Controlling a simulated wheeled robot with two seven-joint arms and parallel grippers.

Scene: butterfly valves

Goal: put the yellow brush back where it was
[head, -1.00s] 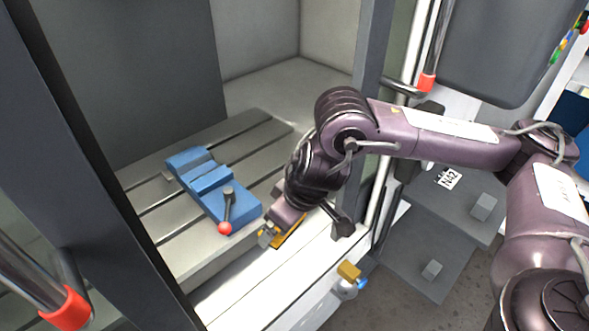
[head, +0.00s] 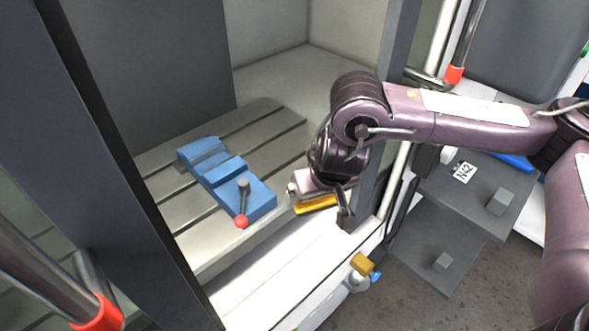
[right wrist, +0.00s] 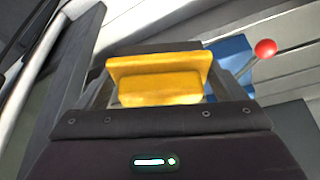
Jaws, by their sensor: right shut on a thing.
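The yellow brush (head: 316,204) is in my right gripper (head: 296,192), inside the machine opening, to the right of the blue vise (head: 228,186). In the head view the gripper's own body and wrist partly hide the brush. In the right wrist view the yellow brush (right wrist: 160,82) fills the space between the two fingers, and the right gripper (right wrist: 158,92) is shut on it. The brush appears clear of the vise. My left gripper is not in view.
The vise has a lever with a red ball (head: 241,221). The slotted machine table (head: 270,120) lies around it. A white sill (head: 285,270) runs along the front. A small yellow-and-blue fitting (head: 361,264) is on the machine's front. Grey steps (head: 470,200) stand at the right.

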